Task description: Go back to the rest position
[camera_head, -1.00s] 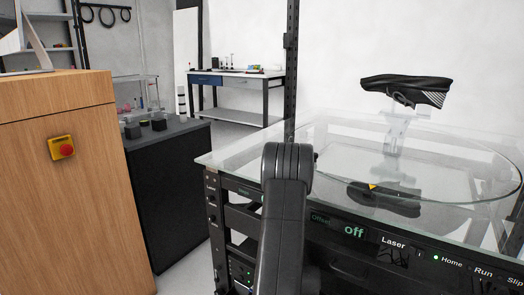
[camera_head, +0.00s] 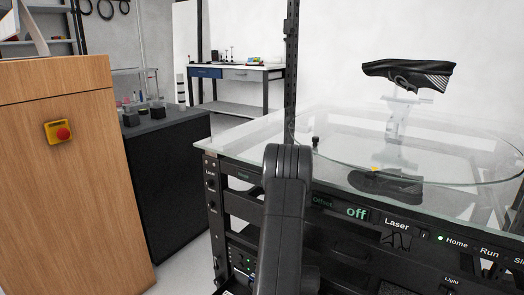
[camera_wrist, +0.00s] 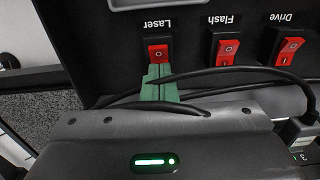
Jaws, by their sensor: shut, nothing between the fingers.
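My gripper (camera_wrist: 160,84) shows in the wrist view as two green fingers, shut together with nothing between them. Its tips are at the lower edge of the red Laser switch (camera_wrist: 158,52); I cannot tell whether they touch it. The red Flash switch (camera_wrist: 226,50) and Drive switch (camera_wrist: 288,48) stand to the right on the same black panel (camera_wrist: 195,75). The labels appear upside down. In the head view my dark arm stands in front of the turntable rack, and my gripper is hidden there.
A glass turntable (camera_head: 450,165) bears a black shoe (camera_head: 408,72) on a clear stand. The rack's front (camera_head: 385,235) reads "off". A wooden cabinet (camera_head: 60,200) with a red button stands left, a dark bench (camera_head: 165,190) behind it. A workbench (camera_head: 230,72) stands farther back.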

